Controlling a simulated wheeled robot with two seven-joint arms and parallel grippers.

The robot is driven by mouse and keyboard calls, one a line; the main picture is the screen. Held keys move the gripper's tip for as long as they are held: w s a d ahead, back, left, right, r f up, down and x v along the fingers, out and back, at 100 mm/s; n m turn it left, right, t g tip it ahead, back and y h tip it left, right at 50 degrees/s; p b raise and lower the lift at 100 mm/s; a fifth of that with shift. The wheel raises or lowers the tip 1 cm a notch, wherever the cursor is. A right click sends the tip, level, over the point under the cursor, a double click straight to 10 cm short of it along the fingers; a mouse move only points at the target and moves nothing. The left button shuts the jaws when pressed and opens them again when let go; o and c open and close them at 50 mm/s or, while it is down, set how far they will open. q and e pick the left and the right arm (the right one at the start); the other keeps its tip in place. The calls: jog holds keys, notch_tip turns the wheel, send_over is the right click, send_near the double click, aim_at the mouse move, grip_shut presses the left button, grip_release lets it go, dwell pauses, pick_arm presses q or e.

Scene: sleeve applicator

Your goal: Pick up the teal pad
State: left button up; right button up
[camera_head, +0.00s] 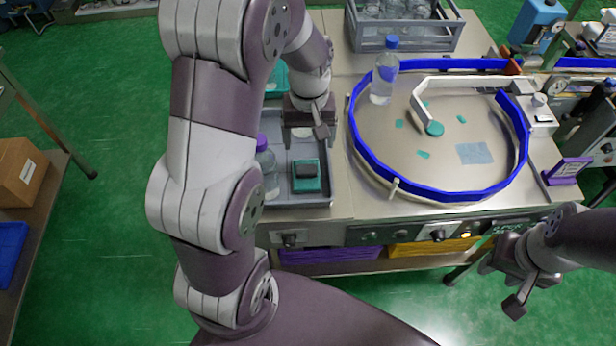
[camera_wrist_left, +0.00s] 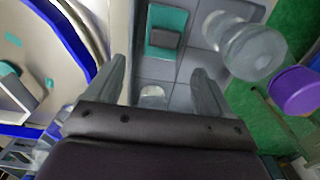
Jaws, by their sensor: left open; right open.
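A teal pad (camera_head: 307,185) with a dark block on it lies in the near right compartment of the grey tray (camera_head: 290,202). In the left wrist view the teal pad (camera_wrist_left: 160,50) shows ahead of the fingertips, partly under the dark block (camera_wrist_left: 167,38). My left gripper (camera_head: 312,133) is open above the tray, on the far side of the pad and apart from it. Its fingers also show in the left wrist view (camera_wrist_left: 158,75), with nothing gripped. My right gripper (camera_head: 512,290) is open and empty in front of the bench, at the lower right.
A purple-capped bottle (camera_head: 267,170) stands in the tray left of the pad. A pale round item (camera_wrist_left: 152,96) sits in the tray below the left fingers. A blue-railed turntable (camera_head: 400,170) with a blue-capped bottle (camera_head: 384,75) is on the right. A grey crate (camera_head: 405,35) stands behind.

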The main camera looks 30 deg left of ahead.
aim_at(306, 169)
pick_arm(q)
jog(key=f, duration=0.3)
jog(key=s+f, duration=0.1)
jog(key=f, duration=0.6)
jog(key=shift+s, duration=0.15)
jog(key=shift+f, duration=0.35)
jog(key=c, duration=0.8)
